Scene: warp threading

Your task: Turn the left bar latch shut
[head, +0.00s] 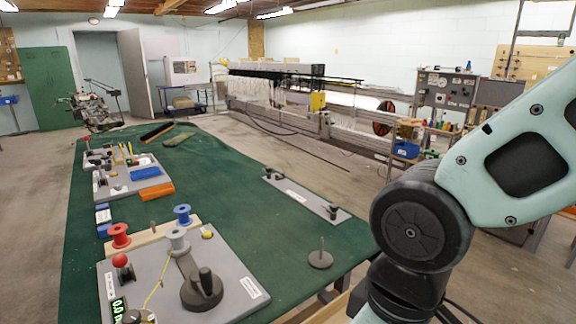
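A flat grey plate (302,197) lies on the green-topped table near its right edge. A small dark latch-like fitting (268,173) stands at its left, far end. A similar dark fitting (334,211) stands at its right, near end. Both are too small to tell whether they are turned open or shut. I take the left one as the left bar latch, but its label is too small to read. My gripper is out of view; only pale and dark links of my arm show at the right.
The green table (225,200) has free room around the plate. A grey board (235,265) with spools and a dark knob stands at the front left. A dark disc with an upright pin (320,260) is near the table's right edge. My arm fills the right side.

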